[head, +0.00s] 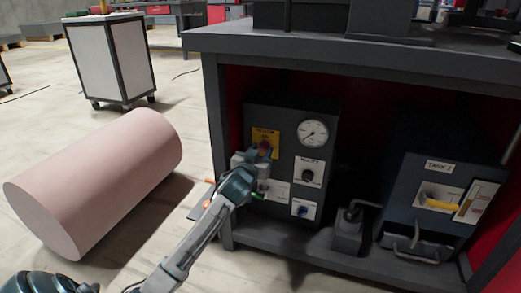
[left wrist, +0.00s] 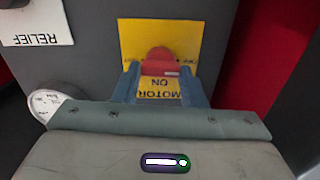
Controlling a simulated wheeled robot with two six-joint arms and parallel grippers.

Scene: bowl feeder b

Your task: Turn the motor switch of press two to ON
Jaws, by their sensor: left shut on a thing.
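The motor switch (left wrist: 158,62) is a red knob on a yellow plate (left wrist: 130,35) marked MOTOR, with ON readable below the knob in the left wrist view, where the lettering is upside down. In the head view the yellow plate (head: 265,136) is at the upper left of a dark panel (head: 290,115) inside the bench. My left gripper (head: 262,154) reaches the knob; its two blue fingers (left wrist: 160,82) stand on either side of it and are shut on it. The fingers and wrist hide part of the plate and knob. My right gripper is not in view.
The panel also carries a round gauge (head: 313,133), a black knob (head: 308,175) and a blue knob (head: 302,211). A TANK 2 box (head: 410,190) stands to the right. A pink cylinder (head: 95,180) lies on the floor at left, near a wheeled cabinet (head: 108,60).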

